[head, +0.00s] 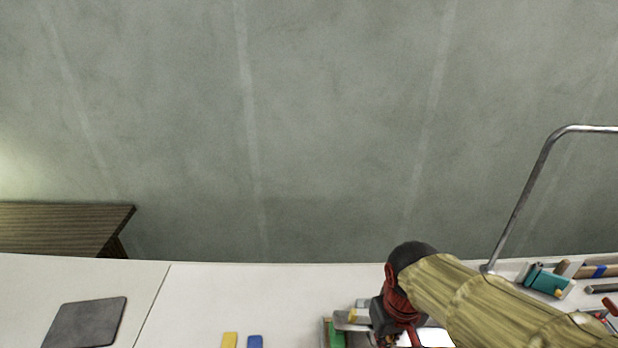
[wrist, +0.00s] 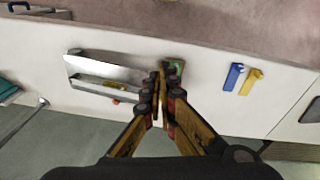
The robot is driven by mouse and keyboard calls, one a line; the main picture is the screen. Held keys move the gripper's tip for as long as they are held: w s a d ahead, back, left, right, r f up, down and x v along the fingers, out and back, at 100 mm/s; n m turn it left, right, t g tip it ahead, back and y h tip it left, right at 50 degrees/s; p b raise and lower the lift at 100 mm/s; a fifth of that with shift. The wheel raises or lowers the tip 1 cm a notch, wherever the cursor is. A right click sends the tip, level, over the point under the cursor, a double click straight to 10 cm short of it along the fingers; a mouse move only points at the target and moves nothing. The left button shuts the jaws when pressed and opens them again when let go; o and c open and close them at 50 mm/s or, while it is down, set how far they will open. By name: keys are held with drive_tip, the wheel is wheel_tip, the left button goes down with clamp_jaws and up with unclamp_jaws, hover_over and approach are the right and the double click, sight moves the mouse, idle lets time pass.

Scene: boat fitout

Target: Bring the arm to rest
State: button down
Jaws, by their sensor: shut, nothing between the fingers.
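My gripper (wrist: 159,98) is shut and empty in the wrist view. Its fingertips come together in front of the white worktop, at the end of a silver metal tray (wrist: 90,66) and beside a green item (wrist: 176,68). In the head view my arm reaches in from the lower right, and my gripper's dark and red wrist end sits over the worktop (head: 200,300) near the bottom edge. The fingertips are hidden there. I cannot tell whether the fingers touch anything below them.
A yellow piece (head: 229,340) and a blue piece (head: 255,341) lie left of my gripper. A dark grey pad (head: 85,323) lies far left. A bent metal rail (head: 540,165) rises at right, near a teal item (head: 547,282) and several tools. The worktop's middle left is clear.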

drive_tip(key=s+d+r+m+t+b, duration=0.1)
drive_tip(key=s+d+r+m+t, duration=0.1)
drive_tip(key=s+r, duration=0.4)
wheel_tip(320, 180, up, 3)
drive_tip(key=shift+d+r+t, duration=0.1)
drive_tip(key=shift+d+t, duration=0.5)
drive_tip(key=shift+t, duration=0.6)
drive_tip(key=shift+d+m, duration=0.1)
drive_tip(key=shift+m, duration=0.2)
